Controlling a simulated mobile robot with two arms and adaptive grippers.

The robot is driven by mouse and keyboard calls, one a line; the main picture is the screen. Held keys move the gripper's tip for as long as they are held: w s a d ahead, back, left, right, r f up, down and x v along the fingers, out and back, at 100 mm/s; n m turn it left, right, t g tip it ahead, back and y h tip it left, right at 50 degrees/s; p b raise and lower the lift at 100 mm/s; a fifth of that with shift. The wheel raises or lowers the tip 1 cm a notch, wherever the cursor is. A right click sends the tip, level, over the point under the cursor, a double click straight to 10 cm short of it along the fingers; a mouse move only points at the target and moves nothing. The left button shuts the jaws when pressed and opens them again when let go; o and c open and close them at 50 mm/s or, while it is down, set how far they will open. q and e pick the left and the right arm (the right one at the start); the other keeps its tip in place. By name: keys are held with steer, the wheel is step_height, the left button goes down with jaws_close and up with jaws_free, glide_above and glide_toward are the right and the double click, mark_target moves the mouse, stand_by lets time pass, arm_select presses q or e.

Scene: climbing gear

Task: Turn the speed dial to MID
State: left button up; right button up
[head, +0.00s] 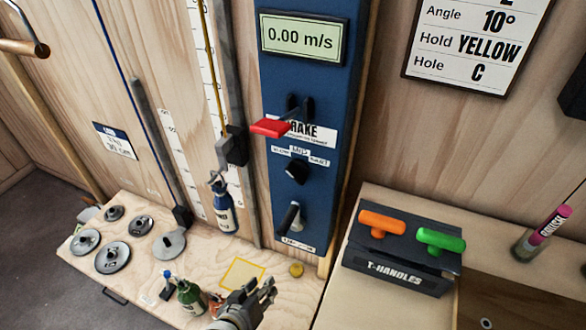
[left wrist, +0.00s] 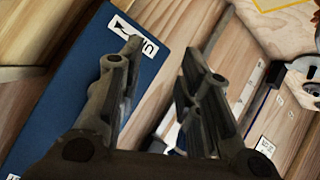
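The speed dial (head: 297,172) is a small black knob on the tall blue panel (head: 285,85). White labels (head: 300,152) sit just above it; the middle one appears to read MID. I cannot tell where the knob points. My left gripper (head: 262,290) is low in the head view, over the wooden bench and below and left of the dial, apart from it. In the left wrist view the two fingers (left wrist: 162,60) stand apart with nothing between them. The blue panel (left wrist: 75,80) shows there on the left; the dial is not visible. My right gripper is out of view.
A red brake lever (head: 270,127) juts out above the dial, and a dark handle (head: 289,218) is below it. The display (head: 302,38) reads 0.00 m/s. Weight discs (head: 112,257) and bottles (head: 190,297) stand on the bench. A T-handle box (head: 400,270) is at right.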

mark_target(292, 176)
arm_select(q)
steer(key=w+d+r+n+t+h+p, duration=0.1)
steer(key=r+t, duration=0.1)
steer(key=r, duration=0.7)
steer(key=w+d+r+n+t+h, duration=0.1)
steer(key=w+r+t, duration=0.1)
steer(key=r, duration=0.7)
steer(key=w+d+r+n+t+h+p, duration=0.1)
steer(key=d+r+t, duration=0.1)
steer(key=r, duration=0.6)
steer(key=x, duration=0.3)
steer(key=p+x, duration=0.1)
steer(key=x, duration=0.6)
steer(key=shift+w+a+r, duration=0.2)
steer(key=shift+w+r, duration=0.05)
steer(key=shift+w, duration=0.2)
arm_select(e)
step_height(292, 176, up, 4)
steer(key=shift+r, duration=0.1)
arm_select(q)
jaws_close()
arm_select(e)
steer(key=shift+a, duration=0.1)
